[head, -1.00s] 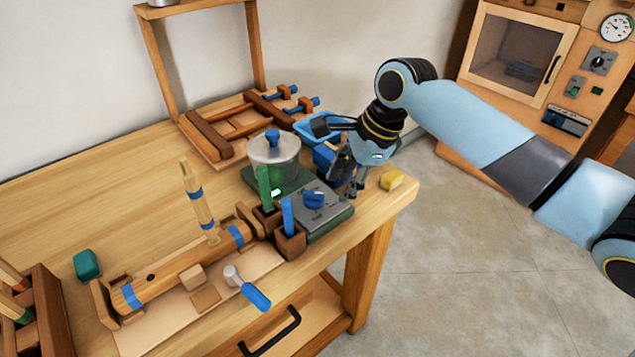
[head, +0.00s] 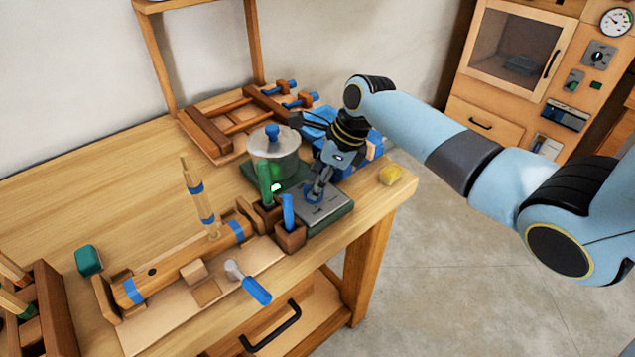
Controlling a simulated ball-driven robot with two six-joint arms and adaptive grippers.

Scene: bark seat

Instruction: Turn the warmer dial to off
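The warmer (head: 335,217) is a dark green unit with a grey control plate, near the right end of the workbench. Its blue dial (head: 311,196) sits on that plate and is now mostly hidden by my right gripper, so I cannot read its setting. My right gripper (head: 315,192) points down with its fingertips right at the dial. I cannot tell whether its fingers are closed on the dial or just around it. A lidded pot (head: 274,153) with a blue knob stands on the rear of the warmer. My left gripper is not in view.
A holder with a green-handled tool (head: 265,180) and a blue-handled tool (head: 288,212) stands close left of the dial. A blue tray (head: 319,118) is behind my gripper. A wooden crank device (head: 185,262) lies left.

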